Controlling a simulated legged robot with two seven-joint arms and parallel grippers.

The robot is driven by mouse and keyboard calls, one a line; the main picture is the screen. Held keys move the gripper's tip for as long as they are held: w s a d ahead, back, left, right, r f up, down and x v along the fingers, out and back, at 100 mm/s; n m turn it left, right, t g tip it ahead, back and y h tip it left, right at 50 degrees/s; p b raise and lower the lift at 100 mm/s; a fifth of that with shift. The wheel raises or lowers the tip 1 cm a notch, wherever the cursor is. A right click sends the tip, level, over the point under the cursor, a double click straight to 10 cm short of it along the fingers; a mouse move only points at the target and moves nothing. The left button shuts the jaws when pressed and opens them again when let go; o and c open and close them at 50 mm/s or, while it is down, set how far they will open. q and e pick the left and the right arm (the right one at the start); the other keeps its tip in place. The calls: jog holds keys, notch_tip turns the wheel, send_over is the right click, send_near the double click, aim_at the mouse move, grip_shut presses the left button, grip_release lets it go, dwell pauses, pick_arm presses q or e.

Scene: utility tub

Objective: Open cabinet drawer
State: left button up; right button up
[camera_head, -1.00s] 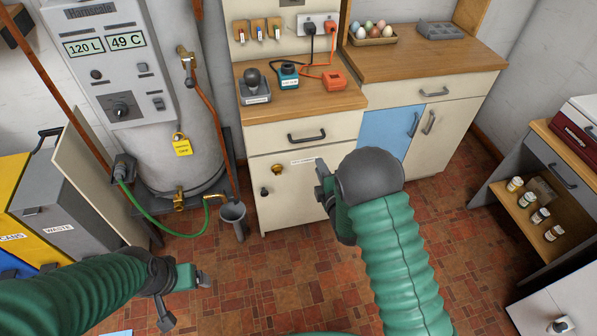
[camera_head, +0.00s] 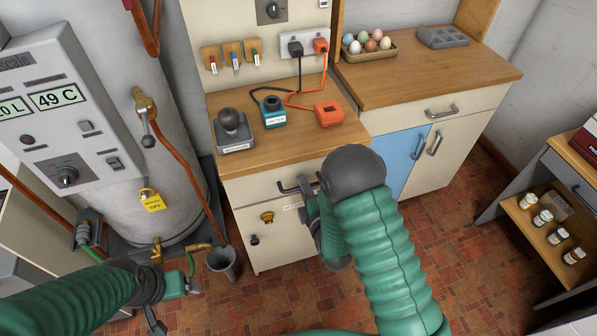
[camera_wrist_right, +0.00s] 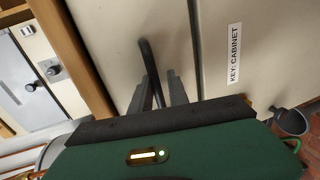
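The cream cabinet drawer (camera_head: 250,188) sits under the wooden worktop and looks shut. Its dark bar handle (camera_head: 288,189) is partly hidden by my right gripper. My right gripper (camera_head: 310,192) is at the handle's right end. In the right wrist view the handle (camera_wrist_right: 149,62) runs between the two finger tips of the right gripper (camera_wrist_right: 158,90). The fingers stand apart with gaps beside the bar; contact is not clear. My left gripper (camera_head: 178,305) is open and empty at lower left, away from the cabinet.
A second drawer (camera_head: 470,105) is to the right. A grey bucket (camera_head: 222,265) and the water heater (camera_head: 170,195) stand at left.

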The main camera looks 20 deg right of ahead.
jog(key=shift+w, duration=0.15)
jog(key=shift+a+r, duration=0.2)
jog(key=shift+a, duration=0.3)
jog(key=shift+c, duration=1.1)
grip_shut()
jog(key=shift+d, duration=0.2)
jog(key=shift+d+f, duration=0.1)
jog(key=shift+d, duration=0.1)
